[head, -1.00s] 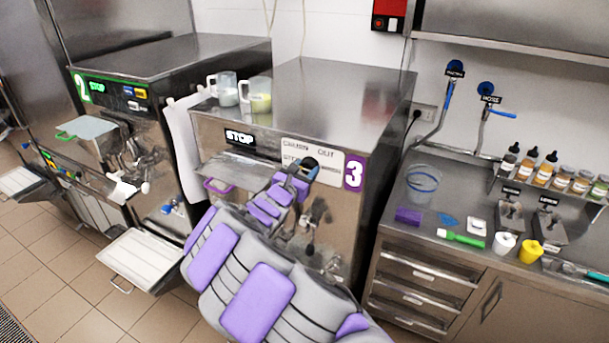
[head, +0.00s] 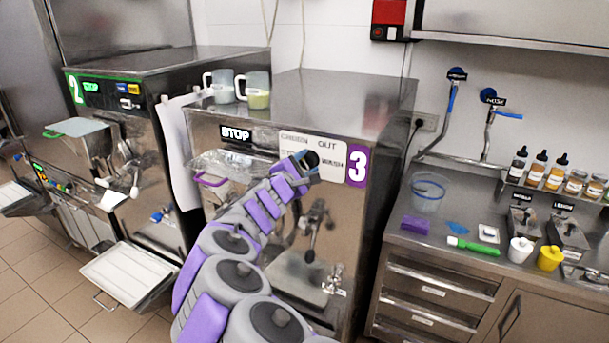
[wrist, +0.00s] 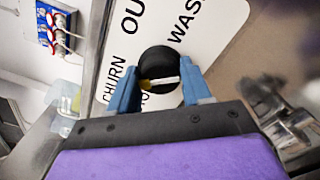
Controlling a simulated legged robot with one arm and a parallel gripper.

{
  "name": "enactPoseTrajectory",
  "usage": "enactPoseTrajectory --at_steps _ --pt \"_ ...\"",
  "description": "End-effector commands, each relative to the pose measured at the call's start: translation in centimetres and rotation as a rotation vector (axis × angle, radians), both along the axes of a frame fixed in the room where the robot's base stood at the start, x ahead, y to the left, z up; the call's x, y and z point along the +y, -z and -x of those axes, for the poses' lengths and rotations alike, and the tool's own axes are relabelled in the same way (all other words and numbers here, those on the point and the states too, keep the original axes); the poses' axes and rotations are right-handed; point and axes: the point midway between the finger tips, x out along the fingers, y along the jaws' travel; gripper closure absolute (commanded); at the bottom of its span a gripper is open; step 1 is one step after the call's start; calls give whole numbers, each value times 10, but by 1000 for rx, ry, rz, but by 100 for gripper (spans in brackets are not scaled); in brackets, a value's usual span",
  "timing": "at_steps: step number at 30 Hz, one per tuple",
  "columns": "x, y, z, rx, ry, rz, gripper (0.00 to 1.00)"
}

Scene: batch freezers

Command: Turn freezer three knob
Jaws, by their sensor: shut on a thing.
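Freezer three (head: 350,225) is the steel machine with a purple "3" sign (head: 357,166). Its white label plate (head: 335,145) reads CHURN, OUT and WASH around a black round knob (wrist: 160,66). The knob carries a pale pointer bar, lying nearly level across its lower part in the wrist view. My gripper (wrist: 157,82) has its two blue fingers on either side of the knob, shut on it. In the head view my gripper (head: 305,166) is at the label plate, and my wrist and fingers cover part of the plate and its lower-left wording.
Two clear jugs (head: 255,88) stand on top of freezer three. A lever and spout (head: 316,215) stick out below the knob. Freezer two (head: 130,110) is at left with a pulled-out tray (head: 128,272). A counter (head: 440,240) with bottles and cups is at right.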

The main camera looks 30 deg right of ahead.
Motion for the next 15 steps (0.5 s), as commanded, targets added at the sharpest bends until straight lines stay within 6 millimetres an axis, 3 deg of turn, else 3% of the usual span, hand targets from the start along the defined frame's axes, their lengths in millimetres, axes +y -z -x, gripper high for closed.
enactPoseTrajectory --at_steps 15 --pt "1 -1 -1 -83 -5 -64 82"
